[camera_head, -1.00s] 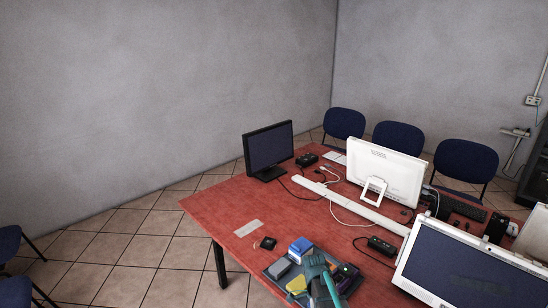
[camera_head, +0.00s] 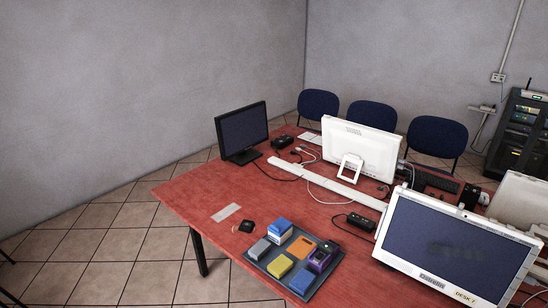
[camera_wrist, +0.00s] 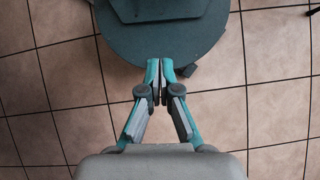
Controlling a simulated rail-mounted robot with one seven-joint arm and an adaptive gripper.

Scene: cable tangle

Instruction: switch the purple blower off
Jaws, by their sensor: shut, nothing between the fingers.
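The purple blower (camera_head: 322,257) stands at the right side of a dark tray (camera_head: 321,281) on the red table in the head view. It is a small purple block with a dark top. Its switch is too small to make out. My gripper (camera_wrist: 160,66) shows in the wrist view, with its fingertips together and nothing between them. It is over the tiled floor, away from the table and the blower. It is not in the head view.
The tray also holds grey, blue, orange and yellow blocks. A black power strip (camera_head: 361,222) with cables and a large white monitor (camera_head: 452,246) stand to its right. A white cable channel (camera_head: 325,184) runs behind. The table's left part (camera_head: 195,194) is mostly clear.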

